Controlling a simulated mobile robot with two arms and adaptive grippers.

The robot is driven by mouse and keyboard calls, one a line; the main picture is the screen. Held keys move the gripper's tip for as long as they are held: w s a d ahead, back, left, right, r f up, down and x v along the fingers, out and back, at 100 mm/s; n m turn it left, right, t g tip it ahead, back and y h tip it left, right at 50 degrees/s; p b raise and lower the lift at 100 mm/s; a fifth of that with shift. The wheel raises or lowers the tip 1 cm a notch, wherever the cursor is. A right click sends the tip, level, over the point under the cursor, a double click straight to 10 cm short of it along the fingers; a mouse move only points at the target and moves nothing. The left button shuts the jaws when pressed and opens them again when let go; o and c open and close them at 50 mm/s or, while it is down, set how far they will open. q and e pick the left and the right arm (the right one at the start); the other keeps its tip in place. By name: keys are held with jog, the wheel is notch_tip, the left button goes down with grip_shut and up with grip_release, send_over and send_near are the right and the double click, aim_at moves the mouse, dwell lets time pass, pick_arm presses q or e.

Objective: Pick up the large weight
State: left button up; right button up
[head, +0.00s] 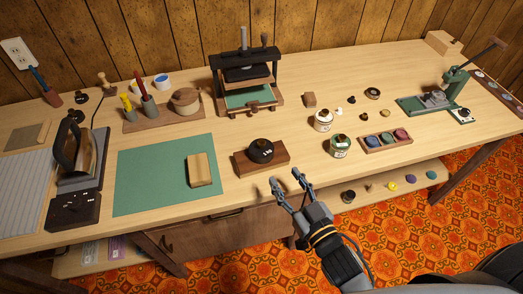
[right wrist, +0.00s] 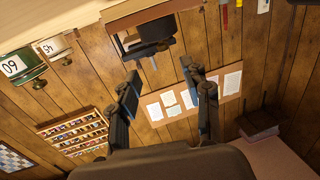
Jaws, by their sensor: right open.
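A black, round, knobbed weight (head: 261,151), which looks like the large weight, sits on a wooden block (head: 243,163) near the bench's front edge in the head view. My right gripper (head: 287,181) is just in front of the bench edge, below and slightly right of the weight in the picture. Its two fingers are apart and empty. My left gripper is not in view.
Right of the weight stand a white jar (head: 322,121), a green jar (head: 340,147) and a tray of coloured discs (head: 386,141). A press (head: 247,75) stands behind. A green mat (head: 150,170) with a tan block (head: 199,169) lies left. A lower shelf (head: 409,176) holds small items.

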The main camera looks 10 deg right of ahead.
jog(key=p, duration=0.1)
send_near(261, 140)
jog(key=x, duration=0.4)
jog(key=shift+w+a+f, duration=0.1)
jog(key=shift+w+f, duration=0.1)
jog(key=shift+f, duration=0.1)
jog(key=shift+w+a+r, duration=0.1)
jog(key=shift+w, duration=0.4)
jog(key=p+x, duration=0.1)
jog(key=x, duration=0.3)
jog(key=shift+w, duration=0.2)
jog(key=shift+s, duration=0.1)
grip_shut()
jog(key=shift+r, duration=0.2)
